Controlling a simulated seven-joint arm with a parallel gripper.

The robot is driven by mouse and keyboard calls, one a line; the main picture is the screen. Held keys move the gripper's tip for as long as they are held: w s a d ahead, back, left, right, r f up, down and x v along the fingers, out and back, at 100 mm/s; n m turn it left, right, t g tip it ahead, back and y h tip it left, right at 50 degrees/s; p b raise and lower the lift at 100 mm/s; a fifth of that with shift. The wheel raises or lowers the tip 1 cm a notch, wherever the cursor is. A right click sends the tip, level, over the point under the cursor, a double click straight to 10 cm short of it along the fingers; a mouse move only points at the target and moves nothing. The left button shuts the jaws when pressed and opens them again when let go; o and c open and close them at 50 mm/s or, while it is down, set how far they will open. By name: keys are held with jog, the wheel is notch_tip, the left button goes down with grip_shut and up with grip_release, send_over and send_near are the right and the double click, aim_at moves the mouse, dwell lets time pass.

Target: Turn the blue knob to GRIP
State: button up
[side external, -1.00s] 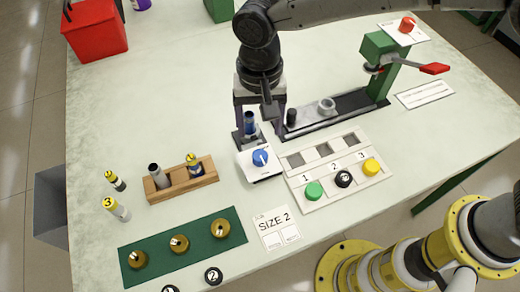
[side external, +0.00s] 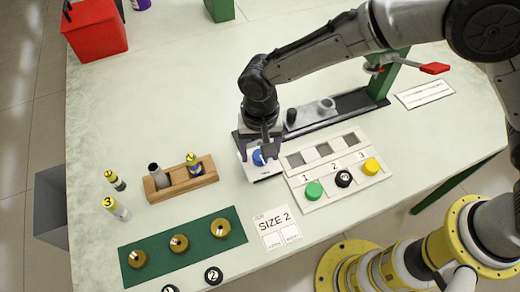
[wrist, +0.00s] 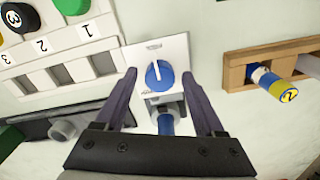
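The blue knob (side external: 258,158) sits on a white block (side external: 266,176) near the middle of the table; the gripper partly covers it in the side view. In the wrist view the knob (wrist: 159,76) shows a white pointer line running up toward the block's far edge. The markings around it are too small to read. A blue cylinder (wrist: 166,124) stands in the same fixture, behind the knob. My gripper (wrist: 159,73) is open, pointing down, one finger on each side of the knob. Gaps show between the fingers and the knob in the wrist view.
A panel with green, black and yellow buttons (side external: 371,167) lies just right of the block. A wooden rack (side external: 207,179) holding cylinders is at left. Behind are a dark rail (side external: 345,105) and green post. A SIZE 2 card (side external: 265,215) lies in front.

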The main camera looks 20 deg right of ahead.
grip_shut()
jog(key=shift+n, duration=0.4)
jog(key=n, duration=1.5)
jog(key=shift+n, duration=0.4)
jog(key=n, duration=0.4)
jog(key=shift+n, duration=0.3)
